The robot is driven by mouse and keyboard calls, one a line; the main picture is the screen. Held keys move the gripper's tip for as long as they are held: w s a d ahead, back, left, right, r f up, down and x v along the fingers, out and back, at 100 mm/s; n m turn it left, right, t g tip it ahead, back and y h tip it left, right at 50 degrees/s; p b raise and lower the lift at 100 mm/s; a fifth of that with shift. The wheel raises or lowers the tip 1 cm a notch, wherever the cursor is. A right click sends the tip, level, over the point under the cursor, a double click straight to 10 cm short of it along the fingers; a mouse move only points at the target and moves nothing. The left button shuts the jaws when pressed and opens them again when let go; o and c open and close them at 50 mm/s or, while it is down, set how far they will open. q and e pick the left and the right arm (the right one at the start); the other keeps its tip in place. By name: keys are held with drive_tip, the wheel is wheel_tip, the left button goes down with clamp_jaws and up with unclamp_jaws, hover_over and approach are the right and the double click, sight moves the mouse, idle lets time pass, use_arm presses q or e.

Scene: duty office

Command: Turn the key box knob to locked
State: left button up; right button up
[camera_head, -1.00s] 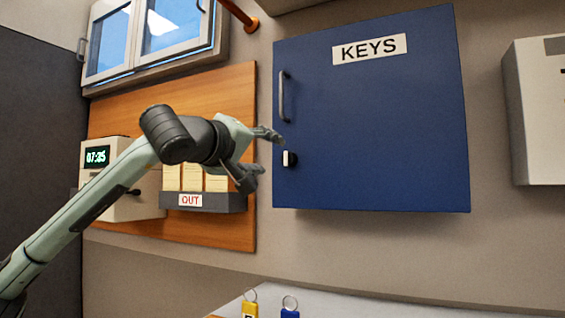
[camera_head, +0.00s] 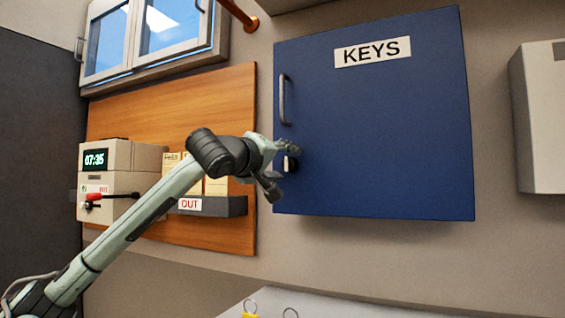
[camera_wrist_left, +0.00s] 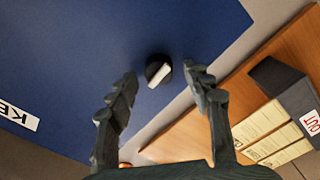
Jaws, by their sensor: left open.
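The blue key box (camera_head: 370,140) hangs on the wall, its door shut, with a KEYS label at the top and a bar handle (camera_head: 283,98) on its left side. The knob (camera_head: 291,163) sits below the handle near the door's left edge. In the left wrist view the knob (camera_wrist_left: 159,71) is a black disc with a white grip bar, set diagonally. My left gripper (camera_head: 284,168) is open in front of the knob. In the left wrist view the left gripper's fingers (camera_wrist_left: 160,82) stand either side of the knob, apart from it. My right gripper is out of view.
An OUT card rack (camera_head: 235,206) and a time clock (camera_head: 130,156) with a red-tipped lever are mounted on the wooden board left of the box. A grey box (camera_head: 545,120) hangs at the right. Key tags (camera_head: 249,313) lie below on a light surface.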

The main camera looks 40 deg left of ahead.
use_arm(q)
drive_tip(key=shift+c, duration=0.5)
clamp_jaws()
